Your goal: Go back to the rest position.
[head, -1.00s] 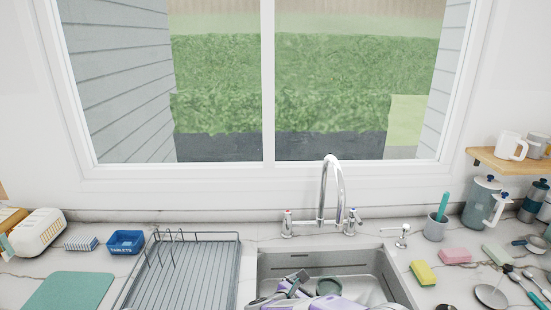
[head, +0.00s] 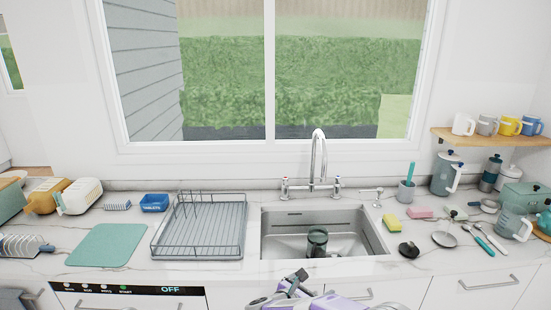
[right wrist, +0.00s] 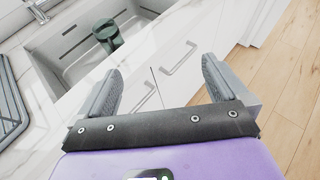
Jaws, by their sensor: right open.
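My right gripper (head: 290,285) is at the bottom middle of the head view, in front of the counter's front edge and below the sink. In the right wrist view its two grey fingers (right wrist: 162,70) are spread apart with nothing between them, and white cabinet fronts show beyond. My left gripper is in neither view now. The rest position itself is not marked by anything visible.
A dark green cup (head: 317,242) stands in the sink (head: 345,238); it also shows in the right wrist view (right wrist: 107,36). A dish rack (head: 200,243) and a green mat (head: 107,245) lie left. A sponge (head: 391,222) and utensils lie right. Wooden floor (right wrist: 285,70) is clear.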

